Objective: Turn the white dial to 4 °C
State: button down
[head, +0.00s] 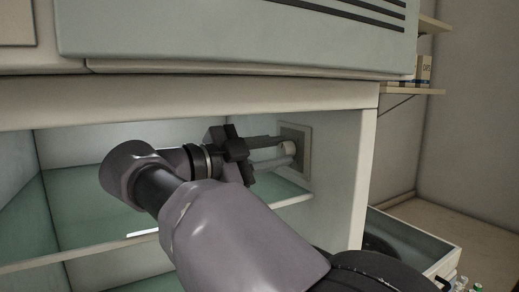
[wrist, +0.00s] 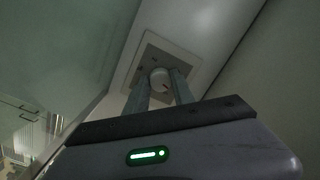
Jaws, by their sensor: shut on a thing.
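The white dial (head: 288,148) sits on a square grey plate (head: 305,151) on the right inner wall of the cabinet in the head view. In the wrist view the round dial (wrist: 160,78) stands at the middle of its plate (wrist: 186,55), with small dark marks around it. My gripper (head: 286,151) reaches in from the left, one finger above and one below the dial. In the wrist view my gripper (wrist: 160,84) has a finger on each side of the dial and is shut on it. The numbers on the plate are too small to read.
A glass shelf (head: 90,250) with a pale front edge runs below my arm. The cabinet's top edge (head: 200,100) lies close above it. An open drawer (head: 410,240) is at the lower right, and wall shelves (head: 410,90) hold small boxes.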

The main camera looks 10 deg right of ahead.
jog(key=n+p, duration=0.1)
jog(key=n, duration=0.1)
jog(key=shift+r+n, duration=0.15)
jog(key=shift+n, duration=0.15)
jog(key=c, duration=1.1)
grip_release()
jog(key=shift+a, duration=0.15)
jog(key=p+v, duration=0.6)
jog(key=v, duration=1)
jog(key=shift+a+r+p, duration=0.1)
jog(key=shift+a+p, duration=0.25)
jog(key=shift+s+a, duration=0.2)
jog(key=shift+a, duration=0.05)
